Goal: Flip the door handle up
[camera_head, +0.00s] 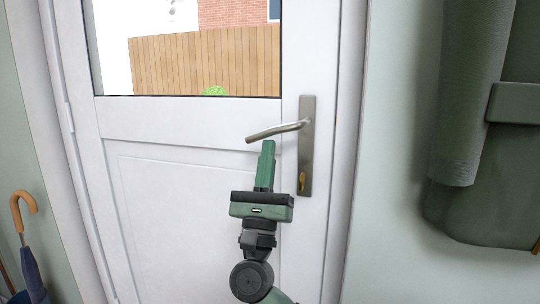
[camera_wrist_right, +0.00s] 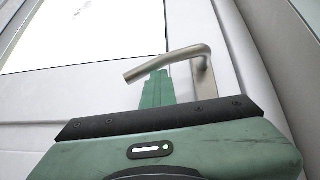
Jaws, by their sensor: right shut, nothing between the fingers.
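The door handle (camera_head: 277,131) is a metal lever on a tall dark plate (camera_head: 307,150) at the right side of the white door. The lever points left and its free end tilts slightly down in the head view. In the right wrist view the lever (camera_wrist_right: 170,61) shows above the fingers. My right gripper (camera_head: 268,147) is shut and empty, its green fingers pointing up just below the lever. In the right wrist view the fingertips (camera_wrist_right: 157,76) lie close under the lever; I cannot tell whether they touch it. My left gripper is not in view.
The white door (camera_head: 190,200) looks closed, with a glass pane (camera_head: 200,60) above. An umbrella (camera_head: 28,245) with a curved handle stands at the lower left. A green padded object (camera_head: 470,130) hangs on the right wall. A key (camera_head: 302,180) sits in the plate.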

